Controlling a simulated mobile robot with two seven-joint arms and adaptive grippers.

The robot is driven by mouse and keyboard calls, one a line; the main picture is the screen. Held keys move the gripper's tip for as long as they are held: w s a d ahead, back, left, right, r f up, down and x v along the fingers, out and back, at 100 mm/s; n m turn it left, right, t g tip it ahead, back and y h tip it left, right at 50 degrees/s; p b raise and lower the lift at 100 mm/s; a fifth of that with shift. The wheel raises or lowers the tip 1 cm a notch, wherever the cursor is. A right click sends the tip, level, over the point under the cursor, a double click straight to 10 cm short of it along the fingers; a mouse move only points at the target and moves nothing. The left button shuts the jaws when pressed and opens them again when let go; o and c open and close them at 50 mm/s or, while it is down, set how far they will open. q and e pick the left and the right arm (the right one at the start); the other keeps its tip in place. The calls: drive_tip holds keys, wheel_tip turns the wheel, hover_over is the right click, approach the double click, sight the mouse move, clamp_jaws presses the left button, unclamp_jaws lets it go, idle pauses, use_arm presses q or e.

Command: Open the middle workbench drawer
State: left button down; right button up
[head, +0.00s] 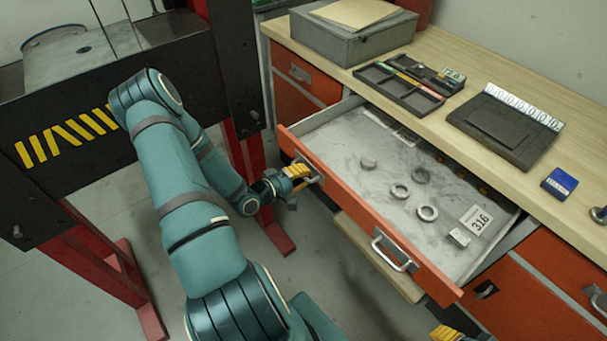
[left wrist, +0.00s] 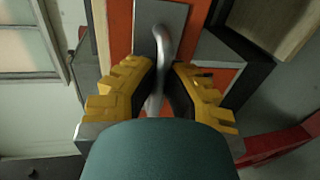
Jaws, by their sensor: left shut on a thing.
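The middle workbench drawer (head: 365,215) has an orange front and a grey tray inside. It stands pulled well out from the bench. Its front has two metal handles, and the right-hand handle (head: 393,253) is free. My left gripper (head: 301,179) is shut on the left-hand handle. In the left wrist view the yellow fingers (left wrist: 160,85) close on either side of the metal handle (left wrist: 160,50), against an orange front. Only yellow finger parts of my right gripper (head: 447,333) show at the bottom edge of the head view; its jaw opening is hidden.
Metal rings, a small block and a 316 label (head: 479,220) lie in the drawer. A grey case (head: 352,40), a divided tray (head: 400,88), a dark plate (head: 503,128) and a blue box (head: 560,182) sit on the benchtop (head: 450,60). A red-legged black stand (head: 180,50) is at left.

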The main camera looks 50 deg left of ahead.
use_arm(q)
drive_tip(key=c, duration=1)
unclamp_jaws()
drive_tip(key=v, duration=1.2)
drive_tip(key=shift+s, duration=0.1)
